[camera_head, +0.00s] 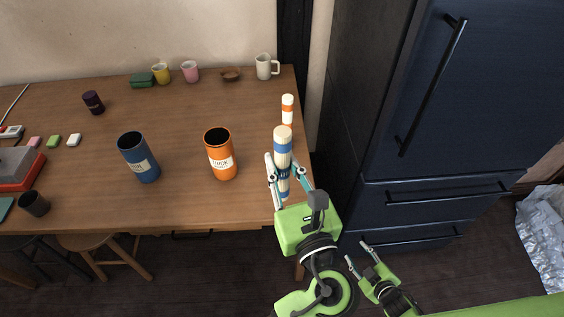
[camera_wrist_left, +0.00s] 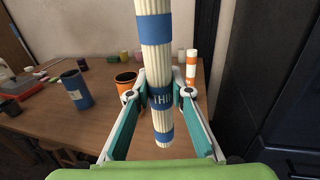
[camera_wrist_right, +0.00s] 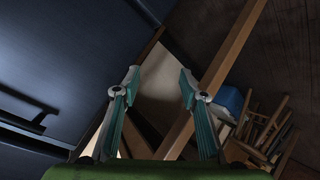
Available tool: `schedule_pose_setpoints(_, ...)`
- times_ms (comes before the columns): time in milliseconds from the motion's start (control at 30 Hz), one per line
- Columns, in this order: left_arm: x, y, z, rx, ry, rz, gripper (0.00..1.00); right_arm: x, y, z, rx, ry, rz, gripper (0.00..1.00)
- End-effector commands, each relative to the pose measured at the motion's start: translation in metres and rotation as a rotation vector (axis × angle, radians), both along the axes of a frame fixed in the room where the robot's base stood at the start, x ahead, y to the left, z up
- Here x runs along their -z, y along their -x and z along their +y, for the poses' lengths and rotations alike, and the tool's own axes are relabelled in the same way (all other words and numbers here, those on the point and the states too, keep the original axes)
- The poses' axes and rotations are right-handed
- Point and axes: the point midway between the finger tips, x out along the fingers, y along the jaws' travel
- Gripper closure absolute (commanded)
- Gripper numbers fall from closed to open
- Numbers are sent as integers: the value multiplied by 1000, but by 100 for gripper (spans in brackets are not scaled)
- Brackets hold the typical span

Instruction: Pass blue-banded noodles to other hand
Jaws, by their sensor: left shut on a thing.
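The blue-banded noodles (camera_head: 283,146) are a pale bundle with blue bands, held upright at the right end of the table. My left gripper (camera_head: 285,168) is shut on them. In the left wrist view the fingers press on the middle blue band of the noodles (camera_wrist_left: 155,60), which bears lettering. My right gripper (camera_head: 361,259) is low, to the right of the table and in front of the fridge. In the right wrist view its fingers (camera_wrist_right: 157,92) are apart with nothing between them.
Orange-banded noodles (camera_head: 288,112) stand just behind. An orange canister (camera_head: 221,160) and a blue canister (camera_head: 140,160) stand on the wooden table (camera_head: 180,200). Mugs line the back. A dark blue fridge (camera_head: 440,110) blocks the right side. Stools stand under the table's front edge.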

Motion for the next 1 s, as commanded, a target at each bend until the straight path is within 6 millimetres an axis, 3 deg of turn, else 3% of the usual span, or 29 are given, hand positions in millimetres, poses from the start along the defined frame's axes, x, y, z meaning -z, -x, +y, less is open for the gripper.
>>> schedule_pose_setpoints(100,0,0,0,0,0,-1,100,47,48,1,95,-41,152,61)
schedule_pose_setpoints(300,0,0,0,0,0,-1,100,112,136,7,243,-95,399,61)
schedule_pose_setpoints(433,0,0,0,0,0,-1,100,143,200,16,334,-121,557,61)
schedule_pose_setpoints(600,0,0,0,0,1,-1,100,169,275,30,435,-146,735,61)
schedule_pose_setpoints(800,0,0,0,0,0,-1,100,181,331,43,504,-160,863,61)
schedule_pose_setpoints(1000,0,0,0,0,0,-1,100,183,346,47,524,-163,899,61)
